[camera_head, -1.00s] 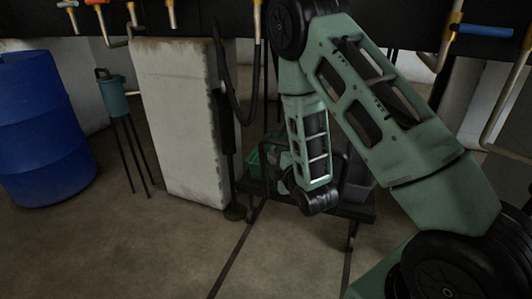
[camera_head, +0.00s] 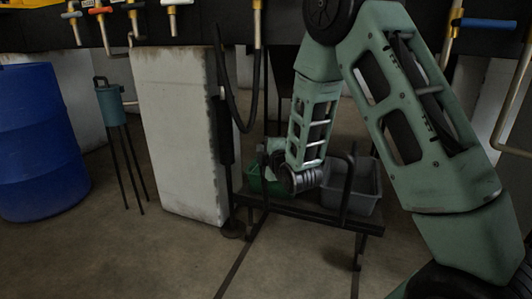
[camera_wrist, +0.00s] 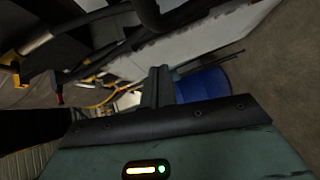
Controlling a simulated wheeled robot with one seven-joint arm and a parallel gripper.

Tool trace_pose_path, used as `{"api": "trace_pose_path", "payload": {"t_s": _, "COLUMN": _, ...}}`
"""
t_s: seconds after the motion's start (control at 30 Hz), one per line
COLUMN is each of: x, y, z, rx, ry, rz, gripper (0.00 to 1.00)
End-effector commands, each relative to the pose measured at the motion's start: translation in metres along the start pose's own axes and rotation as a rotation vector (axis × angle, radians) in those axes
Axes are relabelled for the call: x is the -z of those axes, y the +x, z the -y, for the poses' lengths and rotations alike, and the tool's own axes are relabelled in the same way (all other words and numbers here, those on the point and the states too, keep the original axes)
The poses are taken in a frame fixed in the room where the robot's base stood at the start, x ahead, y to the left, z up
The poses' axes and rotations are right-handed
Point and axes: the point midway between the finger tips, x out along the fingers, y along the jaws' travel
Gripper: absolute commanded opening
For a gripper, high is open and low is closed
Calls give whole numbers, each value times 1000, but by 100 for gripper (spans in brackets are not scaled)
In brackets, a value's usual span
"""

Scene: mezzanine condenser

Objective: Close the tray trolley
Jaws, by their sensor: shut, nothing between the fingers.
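The tray trolley (camera_head: 310,212) is a low dark metal frame with upright posts, standing on the floor under the dark overhead structure in the head view. It carries a green bin (camera_head: 258,184) at left and a grey bin (camera_head: 367,187) at right. My arm reaches down in front of it, and my wrist hides its middle. In the wrist view my gripper (camera_wrist: 158,82) shows as dark fingers shut together with nothing between them. Its fingertips are hard to make out in the head view, and I cannot tell whether it touches the trolley.
A pale worn block (camera_head: 182,135) stands just left of the trolley. A green canister on thin legs (camera_head: 110,103) and a blue barrel (camera_head: 40,145) stand farther left. A black hose (camera_head: 232,105) hangs beside the block. Dark lines run along the floor, which is clear in front.

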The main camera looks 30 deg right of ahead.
Motion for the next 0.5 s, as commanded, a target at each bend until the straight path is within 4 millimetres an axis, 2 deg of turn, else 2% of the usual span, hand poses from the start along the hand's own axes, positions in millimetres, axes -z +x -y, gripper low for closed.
{"api": "trace_pose_path", "payload": {"t_s": 0.03, "x": 0, "y": 11, "z": 2, "rx": -2, "ry": 1, "rz": -1, "gripper": 0}}
{"api": "trace_pose_path", "payload": {"t_s": 0.2, "x": -19, "y": 28, "z": 2, "rx": -2, "ry": 1, "rz": 3, "gripper": 0}}
{"api": "trace_pose_path", "payload": {"t_s": 0.5, "x": -29, "y": 38, "z": 0, "rx": 0, "ry": 2, "rz": 1, "gripper": 0}}
